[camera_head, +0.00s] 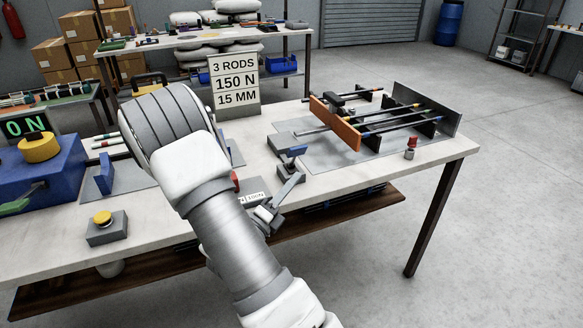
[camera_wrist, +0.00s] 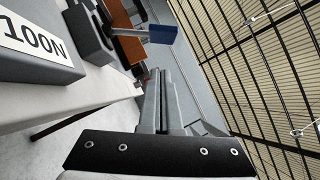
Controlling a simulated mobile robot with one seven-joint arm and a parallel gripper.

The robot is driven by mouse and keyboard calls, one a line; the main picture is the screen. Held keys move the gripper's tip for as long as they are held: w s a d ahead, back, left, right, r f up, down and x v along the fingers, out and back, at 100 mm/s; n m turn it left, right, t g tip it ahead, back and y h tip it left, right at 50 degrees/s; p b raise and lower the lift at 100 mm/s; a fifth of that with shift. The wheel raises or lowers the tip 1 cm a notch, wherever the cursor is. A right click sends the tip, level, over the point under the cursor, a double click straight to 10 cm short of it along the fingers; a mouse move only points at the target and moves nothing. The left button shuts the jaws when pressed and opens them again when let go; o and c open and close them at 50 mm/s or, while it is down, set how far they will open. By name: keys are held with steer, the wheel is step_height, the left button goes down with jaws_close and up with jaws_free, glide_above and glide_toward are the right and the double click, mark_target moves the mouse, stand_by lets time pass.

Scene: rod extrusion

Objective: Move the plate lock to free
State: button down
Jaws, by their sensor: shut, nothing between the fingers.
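A lever with a blue handle (camera_head: 293,151) stands on a grey block (camera_head: 291,173) in front of the orange plate (camera_head: 336,122). I take it to be the plate lock, though no label on it is readable. In the wrist view the blue handle (camera_wrist: 162,34) sticks out to the right from its grey block (camera_wrist: 92,35), beyond my fingertips. My gripper (camera_wrist: 159,73) is shut and empty, its two grey fingers side by side. No clear contact with the handle shows.
A block labelled 100N (camera_wrist: 35,45) is left of my fingers. Rods (camera_head: 390,118) run behind the orange plate. A small red-topped piece (camera_head: 411,146) stands at the table's right. A sign (camera_head: 235,85) stands at the back. A blue machine (camera_head: 40,178) is at left.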

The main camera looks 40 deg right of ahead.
mark_target(292, 152)
steer(key=shift+w+d+r+b, duration=0.2)
steer(key=shift+w+d+r, duration=0.45)
steer(key=shift+w, duration=0.25)
steer(key=shift+w+d+r+b, duration=0.2)
steer(key=shift+w+d+r, duration=0.3)
steer(key=shift+w+d, duration=0.3)
steer(key=shift+w+a+r, duration=0.1)
steer(key=r+n+p, duration=0.1)
steer(key=p, duration=0.2)
steer(key=w+r+n+y+p, duration=0.1)
steer(key=p, duration=0.2)
steer(key=shift+p, duration=0.35)
steer(key=shift+w+d+r+n+g+y+p, duration=0.25)
steer(key=shift+w+n+y+p, duration=0.75)
steer(key=shift+p, duration=2.15)
steer(key=shift+w+d+n+g+y+p, duration=0.35)
steer(key=shift+w+n+p, duration=1)
steer(key=shift+p, duration=1.8)
steer(key=shift+w+d+r+n+g+y+p, duration=0.25)
steer(key=shift+w+n+y+p, duration=0.95)
steer(key=shift+p, duration=1.95)
steer(key=shift+s+h, duration=0.1)
steer(key=shift+h, duration=0.15)
